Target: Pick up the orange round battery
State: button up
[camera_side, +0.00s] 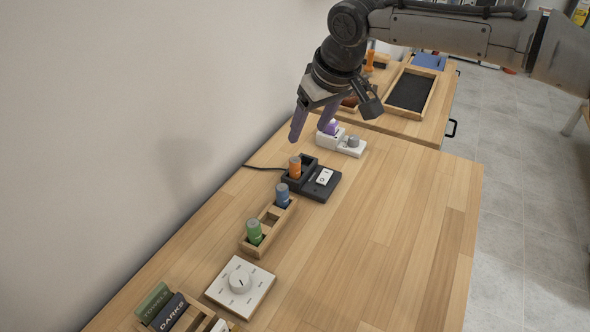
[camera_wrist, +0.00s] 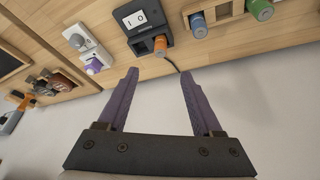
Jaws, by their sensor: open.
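The orange round battery (camera_side: 295,167) stands upright in the black charger (camera_side: 321,186), which has a white rocker switch. In the wrist view the battery (camera_wrist: 160,46) shows beyond the fingertips, roughly between them, in the charger's socket (camera_wrist: 143,47). My gripper (camera_side: 311,127) is open and empty, above and behind the charger, near the wall. In the wrist view its two purple fingers (camera_wrist: 158,72) are spread apart, with nothing between them. The battery's lower part is hidden inside the charger.
A wooden holder (camera_side: 268,227) carries a blue battery (camera_side: 282,195) and a green battery (camera_side: 254,232). A white dial panel (camera_side: 241,287) lies nearer the camera. A white device with a purple cylinder (camera_side: 331,127) stands behind the charger. The table's right side is clear; the wall borders the left.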

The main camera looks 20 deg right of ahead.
aim_at(296, 160)
jog(key=x, duration=1.3)
jog(key=shift+f, duration=0.15)
grip_shut()
